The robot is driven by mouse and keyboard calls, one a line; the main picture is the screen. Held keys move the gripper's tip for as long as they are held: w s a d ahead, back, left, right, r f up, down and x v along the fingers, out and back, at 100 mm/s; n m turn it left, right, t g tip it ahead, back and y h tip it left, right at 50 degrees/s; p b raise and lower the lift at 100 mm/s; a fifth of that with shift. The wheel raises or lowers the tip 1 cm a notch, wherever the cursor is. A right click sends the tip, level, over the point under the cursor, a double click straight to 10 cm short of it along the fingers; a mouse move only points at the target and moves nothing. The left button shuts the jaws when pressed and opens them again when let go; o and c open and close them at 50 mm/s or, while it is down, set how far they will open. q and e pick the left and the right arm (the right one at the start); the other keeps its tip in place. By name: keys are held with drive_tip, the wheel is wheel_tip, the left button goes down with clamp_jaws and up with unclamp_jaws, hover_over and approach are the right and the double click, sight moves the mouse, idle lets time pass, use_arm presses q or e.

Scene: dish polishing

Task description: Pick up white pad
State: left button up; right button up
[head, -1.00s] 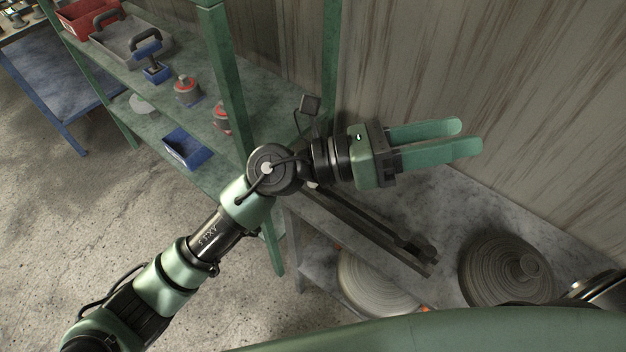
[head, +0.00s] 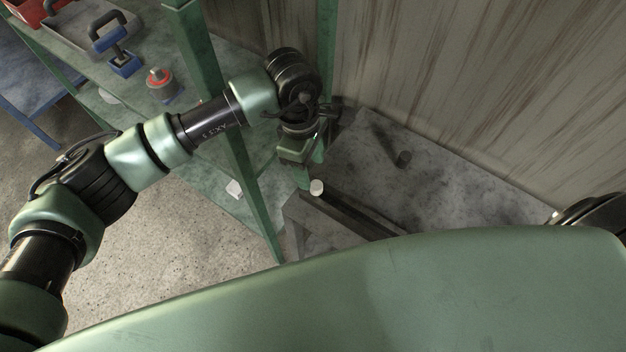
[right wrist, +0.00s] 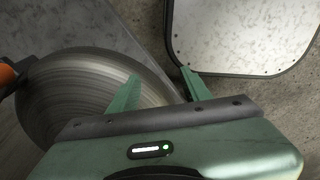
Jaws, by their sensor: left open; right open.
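No pad is clearly recognisable. A small white block (head: 234,188) lies on the lower green shelf, and a pale round piece (head: 107,96) shows partly farther left; I cannot tell which, if either, is the white pad. My left gripper (head: 301,178) points down beside the shelf post, to the right of the white block and apart from it. It is open, its fingers seen foreshortened, with nothing visible between them. My right gripper (right wrist: 160,75) shows in the right wrist view, open and empty, over or near a ridged grey disc (right wrist: 85,100).
The green shelf post (head: 215,95) stands close to my left arm. Blue-handled tools (head: 122,62) and a red-topped piece (head: 160,84) are on the shelf. A dark bar (head: 355,215) with a white end lies along the grey table (head: 450,185). A rimmed panel (right wrist: 240,35) is near my right gripper.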

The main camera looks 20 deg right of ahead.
sight(316, 185)
use_arm(q)
drive_tip(key=shift+s+d+f, duration=0.2)
drive_tip(key=shift+s+f, duration=0.25)
drive_tip(key=shift+f, duration=0.1)
drive_tip(key=shift+s+d+f, duration=0.15)
drive_tip(key=shift+s+f, duration=0.3)
drive_tip(key=shift+f, duration=0.1)
drive_tip(key=shift+w+d+f, duration=0.1)
drive_tip(key=shift+f, duration=0.75)
drive_tip(key=shift+w+f, duration=0.35)
drive_tip(key=shift+f, duration=0.35)
drive_tip(key=shift+s+r, duration=0.1)
drive_tip(key=shift+s, duration=0.05)
drive_tip(key=c, duration=0.7)
clamp_jaws()
drive_tip(key=shift+r, duration=0.1)
use_arm(e)
drive_tip(key=s, duration=0.3)
drive_tip(key=shift+d+f, duration=0.15)
drive_tip(key=shift+f, duration=0.2)
